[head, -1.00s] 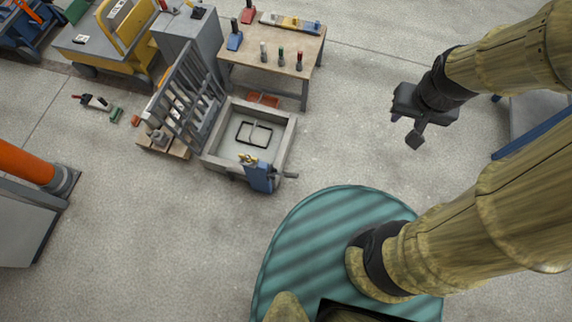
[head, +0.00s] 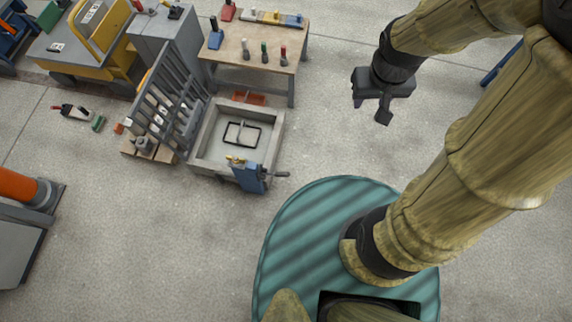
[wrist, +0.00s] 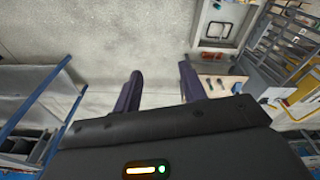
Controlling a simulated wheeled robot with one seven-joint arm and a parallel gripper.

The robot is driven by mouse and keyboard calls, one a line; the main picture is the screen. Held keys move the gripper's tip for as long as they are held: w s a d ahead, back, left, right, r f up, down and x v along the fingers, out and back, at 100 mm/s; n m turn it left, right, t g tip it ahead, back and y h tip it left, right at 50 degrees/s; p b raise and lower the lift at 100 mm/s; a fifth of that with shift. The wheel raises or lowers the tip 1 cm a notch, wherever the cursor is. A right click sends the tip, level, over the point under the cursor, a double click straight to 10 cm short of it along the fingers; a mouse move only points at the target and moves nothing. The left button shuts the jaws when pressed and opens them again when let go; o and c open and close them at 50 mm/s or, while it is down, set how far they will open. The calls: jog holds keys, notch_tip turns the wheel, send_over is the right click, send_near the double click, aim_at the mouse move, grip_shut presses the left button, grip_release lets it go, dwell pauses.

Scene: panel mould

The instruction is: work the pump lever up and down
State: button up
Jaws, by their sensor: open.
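A blue pump (head: 248,179) stands at the near edge of a pale square basin (head: 279,132), left of centre in the head view. Its grey lever (head: 276,174) sticks out to the right, roughly level. A small yellow part (head: 236,160) sits beside the pump over the basin's rim. My gripper (head: 371,107) is up and to the right of the pump, well apart from it, open and empty. In the wrist view my gripper's dark fingers (wrist: 161,76) are spread over bare floor, and the basin (wrist: 197,30) shows at the upper right. The lever cannot be made out there.
A grey barred rack (head: 170,105) stands left of the basin. A wooden table (head: 285,67) with coloured tools is behind it. A black wire frame (head: 241,134) lies in the basin. The floor between the basin and my gripper is clear.

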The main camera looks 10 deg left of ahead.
jog(key=w+a+f+n+g+h+b, duration=0.1)
jog(key=a+f+n+b, duration=0.3)
jog(key=a+f+b, duration=0.5)
jog(key=w+a+f+n+g+h+b, duration=0.1)
jog(key=a+f+n+b, duration=0.4)
jog(key=f, duration=0.9)
jog(key=n+t+h+b, duration=0.2)
jog(key=n+b, duration=0.5)
jog(key=b, duration=1)
send_over(285, 174)
jog(key=s+a, duration=0.3)
jog(key=a, duration=0.3)
notch_tip(285, 174, down, 22)
jog(key=shift+w+a+h, duration=0.1)
jog(key=shift+w+h, duration=0.1)
jog(key=shift+h, duration=0.1)
jog(key=shift+f, duration=0.15)
jog(key=b+x, duration=0.7)
jog(key=x, duration=1)
jog(key=shift+w+f, duration=0.1)
jog(key=shift+f, duration=0.05)
grip_shut()
